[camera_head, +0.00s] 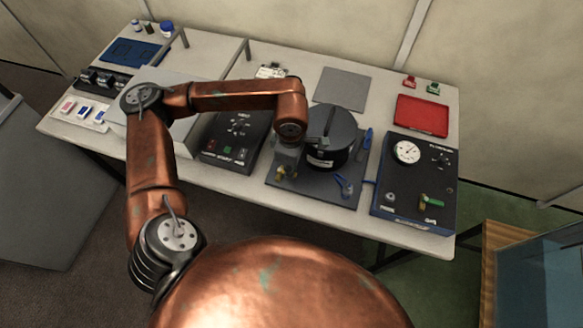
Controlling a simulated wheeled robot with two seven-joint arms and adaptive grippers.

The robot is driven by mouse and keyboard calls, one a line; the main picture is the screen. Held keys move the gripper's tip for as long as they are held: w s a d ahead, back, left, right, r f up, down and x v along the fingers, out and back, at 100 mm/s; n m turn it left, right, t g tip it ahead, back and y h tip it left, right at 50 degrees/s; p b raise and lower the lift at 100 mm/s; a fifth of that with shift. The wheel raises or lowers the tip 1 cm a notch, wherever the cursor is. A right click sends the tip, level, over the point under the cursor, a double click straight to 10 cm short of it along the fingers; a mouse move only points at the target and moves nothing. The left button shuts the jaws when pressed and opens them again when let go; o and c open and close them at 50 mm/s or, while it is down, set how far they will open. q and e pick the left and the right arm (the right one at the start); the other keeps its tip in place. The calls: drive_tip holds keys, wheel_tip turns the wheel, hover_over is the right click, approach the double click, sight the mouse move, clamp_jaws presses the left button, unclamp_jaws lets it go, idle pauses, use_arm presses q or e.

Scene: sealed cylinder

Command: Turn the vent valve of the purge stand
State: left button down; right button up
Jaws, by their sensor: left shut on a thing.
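A black cylinder (333,134) stands upright on a dark base plate (318,190) in the middle of the table. My left gripper (284,166) points down at the left side of the cylinder, over the plate's left part. It is shut on a small brass-coloured fitting (280,174), which looks like a valve and is mostly hidden by the fingers. A blue lever-like fitting (344,185) sits at the plate's front right. A blue handled item (367,139) stands right of the cylinder. My right gripper is out of view.
A dark box with a round gauge (407,152) and a green handle (432,202) stands at the right. A black control box (236,138) is left of the plate. A red tray (422,115) and a grey mat (342,89) lie behind.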

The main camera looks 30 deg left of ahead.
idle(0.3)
use_arm(q)
drive_tip(key=c, duration=2)
unclamp_jaws()
drive_tip(key=shift+r, duration=0.1)
wheel_tip(320, 180, up, 12)
drive_tip(key=shift+f, duration=0.1)
